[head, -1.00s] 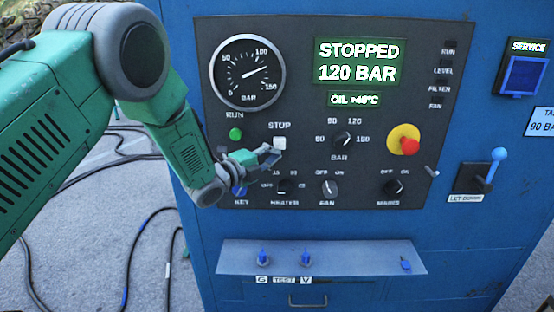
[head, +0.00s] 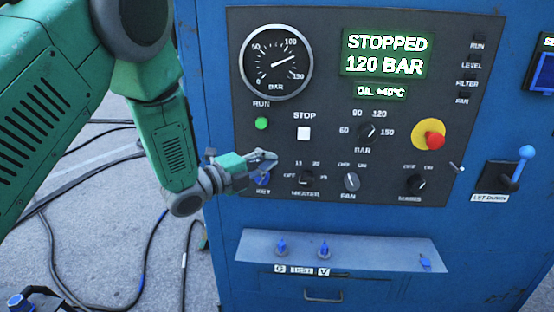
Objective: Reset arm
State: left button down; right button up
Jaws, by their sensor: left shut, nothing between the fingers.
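My left arm comes in from the left, and its gripper (head: 264,161) is shut and empty. It is in front of the dark control panel (head: 440,110), below and left of the white STOP button (head: 303,133), which is in plain view. The gripper is just above the blue key switch (head: 262,179) and partly overlaps it in the picture. Whether it touches the panel I cannot tell. The screen (head: 386,53) reads STOPPED, 120 BAR. My right gripper is not in view.
The panel also carries a green RUN button (head: 261,124), a red and yellow knob (head: 430,136) and a pressure gauge (head: 277,62). A blue-handled lever (head: 521,164) is at right. A shelf with small blue valves (head: 281,248) juts out below. Black cables (head: 75,185) lie on the ground at left.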

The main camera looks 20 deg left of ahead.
pick_arm(q)
jog(key=shift+d, duration=0.3)
jog(key=s+a+f+n+g+y+b, duration=0.15)
jog(key=s+f+n, duration=0.35)
jog(key=f, duration=0.5)
jog(key=s+f+n+g+y+b, duration=0.2)
jog(key=s+f+n+g+y, duration=0.15)
jog(key=s+f, duration=0.45)
jog(key=s+a+f+n+g+y+b, duration=0.1)
jog(key=s+f+n+g+y, duration=0.15)
jog(key=f+n, duration=0.65)
jog(key=s+f+n+g+b, duration=0.1)
jog(key=s+f+n+g, duration=0.1)
jog(key=s+f, duration=0.3)
jog(key=s+f+n+g+y+b, duration=0.1)
jog(key=s+f+n+g, duration=0.1)
jog(key=s, duration=1)
jog(key=s+f+n+g+b, duration=0.1)
jog(key=s+f+n+g, duration=0.1)
jog(key=s+f, duration=0.5)
jog(key=shift+s+a+f+g, duration=0.4)
jog(key=shift+s+g, duration=0.25)
jog(key=shift+g, duration=0.1)
jog(key=shift+w+y, duration=0.15)
jog(key=shift+y, duration=0.1)
